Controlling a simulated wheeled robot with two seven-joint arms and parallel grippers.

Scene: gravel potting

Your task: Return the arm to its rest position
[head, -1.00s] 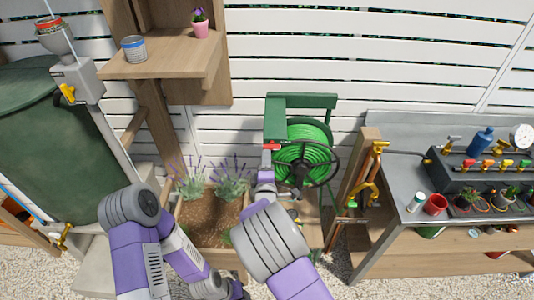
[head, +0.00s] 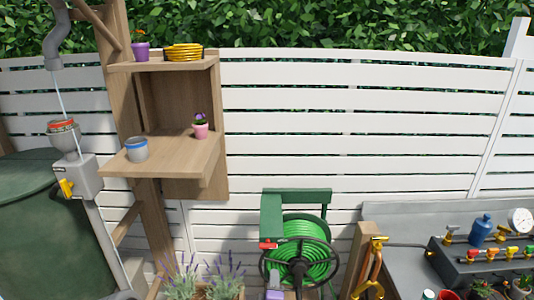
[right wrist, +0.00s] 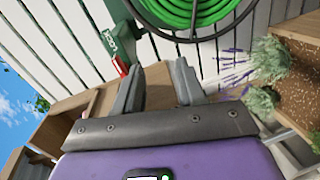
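My right gripper (right wrist: 158,80) shows in the right wrist view with its two grey fingers apart and nothing between them. In the head view only a small purple part of my right arm (head: 275,294) shows at the bottom edge, in front of the hose reel (head: 300,255). The reel has a green frame, green hose and a black wheel. Its red valve handle (head: 268,244) also shows just past the left finger in the right wrist view (right wrist: 120,66). My left gripper is out of view.
A wooden shelf (head: 140,170) holds a tin (head: 136,149) and a pink pot (head: 200,127). A green barrel (head: 30,215) stands left. A grey bench (head: 390,225) with valves stands right. Lavender (head: 200,282) grows below the shelf. The white fence (head: 400,130) stands behind.

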